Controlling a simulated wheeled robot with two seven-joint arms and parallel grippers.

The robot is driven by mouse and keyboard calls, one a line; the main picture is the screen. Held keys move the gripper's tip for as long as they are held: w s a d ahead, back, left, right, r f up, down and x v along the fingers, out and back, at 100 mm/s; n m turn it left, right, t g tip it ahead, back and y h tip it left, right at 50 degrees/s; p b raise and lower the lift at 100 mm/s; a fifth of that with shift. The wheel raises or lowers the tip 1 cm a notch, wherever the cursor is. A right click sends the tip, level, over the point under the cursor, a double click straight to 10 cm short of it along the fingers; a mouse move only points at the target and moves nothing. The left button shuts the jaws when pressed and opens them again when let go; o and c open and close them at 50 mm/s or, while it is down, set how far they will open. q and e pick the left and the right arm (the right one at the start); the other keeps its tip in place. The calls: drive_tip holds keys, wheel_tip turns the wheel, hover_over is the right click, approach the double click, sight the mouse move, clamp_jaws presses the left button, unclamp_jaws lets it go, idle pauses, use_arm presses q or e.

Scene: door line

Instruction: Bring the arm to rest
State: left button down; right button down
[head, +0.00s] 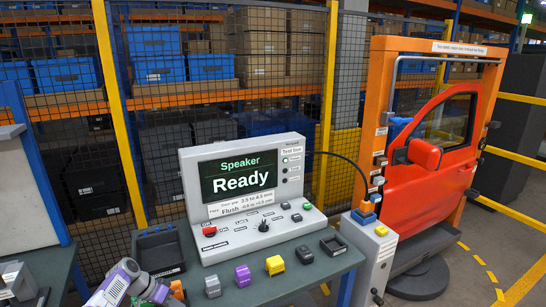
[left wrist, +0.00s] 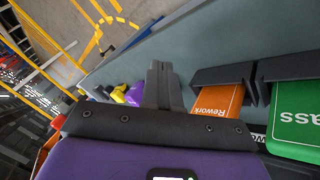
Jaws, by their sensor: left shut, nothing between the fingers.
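My left arm (head: 122,280), purple and light grey, comes in at the bottom left of the head view, low over the near left part of the bench. In the left wrist view my left gripper (left wrist: 158,68) has its dark fingers together with nothing between them. Beside the fingers are an orange card marked Rework (left wrist: 217,100) and a green one marked Pass (left wrist: 297,118), each in a dark holder. In the head view my arm partly hides these. My right gripper is in neither view.
A test console (head: 250,190) reading "Speaker Ready" stands on the bench. Grey, purple and yellow blocks (head: 275,265) line the bench front. A black tray (head: 158,248) sits left of the console. A red car door (head: 425,170) hangs in an orange frame at right.

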use_arm(q)
drive_tip(key=s+d+f+n+g+y, duration=0.1)
drive_tip(key=s+d+f+n, duration=0.1)
drive_tip(key=s+d+f, duration=0.45)
drive_tip(key=s+d+f+n, duration=0.2)
drive_tip(key=s+d+f, duration=0.2)
drive_tip(key=d+f, duration=0.45)
drive_tip(key=s+d+f+n, duration=0.1)
drive_tip(key=s+d+f, duration=0.1)
drive_tip(key=s, duration=1)
drive_tip(key=s+d+f+n+y, duration=0.1)
drive_tip(key=s+d+f+n, duration=0.1)
drive_tip(key=s, duration=1)
drive_tip(key=shift+s+d+f+y, duration=0.35)
drive_tip(key=shift+d+f, duration=0.35)
drive_tip(key=shift+d, duration=0.2)
